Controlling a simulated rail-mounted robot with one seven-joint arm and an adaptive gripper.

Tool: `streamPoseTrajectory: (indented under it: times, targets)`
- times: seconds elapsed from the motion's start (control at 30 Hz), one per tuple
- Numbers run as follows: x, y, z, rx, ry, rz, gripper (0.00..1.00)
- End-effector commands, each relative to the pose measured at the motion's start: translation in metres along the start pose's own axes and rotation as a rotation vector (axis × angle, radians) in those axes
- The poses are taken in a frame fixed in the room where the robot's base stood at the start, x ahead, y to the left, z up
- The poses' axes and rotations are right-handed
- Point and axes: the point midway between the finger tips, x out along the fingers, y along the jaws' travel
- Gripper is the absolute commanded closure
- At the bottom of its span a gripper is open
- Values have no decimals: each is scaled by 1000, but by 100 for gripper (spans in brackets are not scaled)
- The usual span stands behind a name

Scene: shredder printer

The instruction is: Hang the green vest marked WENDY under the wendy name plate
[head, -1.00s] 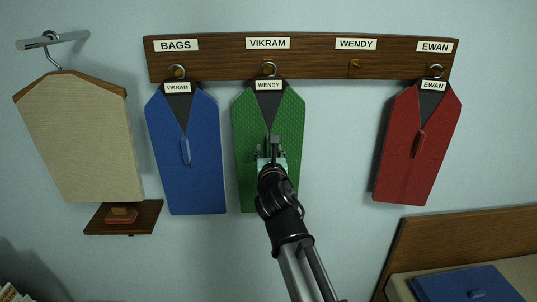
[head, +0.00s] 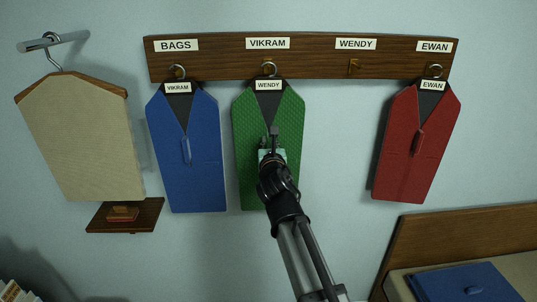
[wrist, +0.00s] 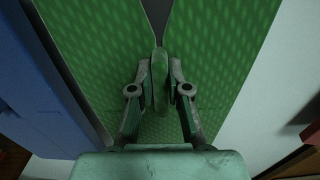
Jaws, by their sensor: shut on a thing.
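The green vest marked WENDY (head: 245,125) hangs by its ring from the hook under the VIKRAM plate (head: 268,43). My gripper (head: 274,140) is in front of the vest's chest. In the wrist view my gripper (wrist: 160,88) is shut on the green raised tab (wrist: 159,68) at the middle of the vest. The arm hides part of the vest's lower front. The WENDY name plate (head: 356,44) is one place to the right, and the brass hook (head: 354,66) under it is bare.
The blue vest marked VIKRAM (head: 205,150) hangs under the BAGS plate (head: 176,45), close left of the green vest. The red vest marked EWAN (head: 415,145) hangs tilted under the EWAN plate (head: 435,47). A beige bag (head: 80,135) hangs at far left. Wall below WENDY is clear.

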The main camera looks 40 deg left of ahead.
Motion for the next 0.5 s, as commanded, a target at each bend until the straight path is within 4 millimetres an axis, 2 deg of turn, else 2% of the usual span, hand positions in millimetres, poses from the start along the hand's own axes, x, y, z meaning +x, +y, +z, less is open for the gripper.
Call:
streamPoseTrajectory:
  times: [0.27, 0.5]
  targets:
    - [0, 0, 3, 0, -2, 1, 100]
    - [1, 0, 18, 1, -3, 1, 100]
